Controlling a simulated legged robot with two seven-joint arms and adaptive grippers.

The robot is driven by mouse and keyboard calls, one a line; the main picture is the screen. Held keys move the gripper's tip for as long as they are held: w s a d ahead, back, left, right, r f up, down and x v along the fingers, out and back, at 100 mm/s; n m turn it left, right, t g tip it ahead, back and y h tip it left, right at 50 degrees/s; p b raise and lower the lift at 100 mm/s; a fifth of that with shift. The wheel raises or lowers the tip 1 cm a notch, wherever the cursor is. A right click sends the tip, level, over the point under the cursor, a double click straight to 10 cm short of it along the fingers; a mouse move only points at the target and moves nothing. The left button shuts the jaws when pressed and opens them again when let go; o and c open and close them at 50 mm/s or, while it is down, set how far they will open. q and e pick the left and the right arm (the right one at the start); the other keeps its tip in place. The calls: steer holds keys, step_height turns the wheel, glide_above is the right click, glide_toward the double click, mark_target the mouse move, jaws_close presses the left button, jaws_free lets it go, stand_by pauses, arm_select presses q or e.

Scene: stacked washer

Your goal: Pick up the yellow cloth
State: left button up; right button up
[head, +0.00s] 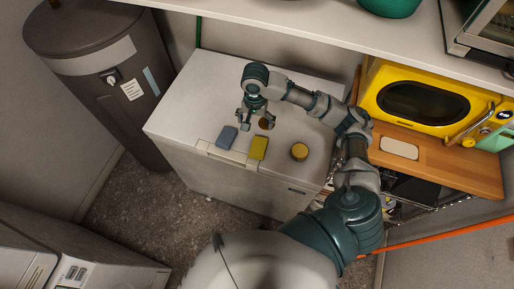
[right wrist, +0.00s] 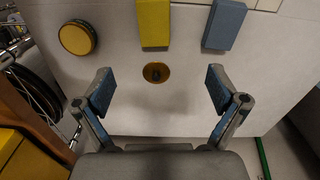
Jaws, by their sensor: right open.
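The yellow cloth (head: 258,147) is a small flat rectangle lying near the front edge of the white chest top (head: 190,105). In the right wrist view the yellow cloth (right wrist: 153,22) shows at the top edge, partly cut off. My right gripper (head: 257,116) is open and empty above the chest, behind the cloth and apart from it. Its two fingers are spread wide in the right wrist view (right wrist: 160,90). My left gripper is not in view.
A blue-grey block (head: 227,137) lies left of the cloth, and a round yellow tin (head: 299,151) stands to its right. A small brown disc (right wrist: 156,72) lies below the gripper. A shelf (head: 330,30) overhangs behind. A yellow microwave (head: 425,98) stands at right.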

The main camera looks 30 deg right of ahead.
glide_above(259, 145)
steer(key=f, duration=1.1)
steer(key=shift+w+b, duration=0.3)
steer(key=shift+b, duration=0.05)
steer(key=shift+a+f, duration=0.2)
steer(key=shift+f, duration=0.3)
steer(key=f, duration=0.3)
steer(key=shift+s+a+f, duration=0.15)
steer(key=shift+s+f, duration=0.15)
steer(key=shift+f, duration=0.4)
steer(key=shift+d+f, duration=0.15)
steer(key=shift+d, duration=0.35)
steer(key=c, duration=1.1)
steer(key=shift+a, duration=0.3)
steer(key=shift+c, duration=0.2)
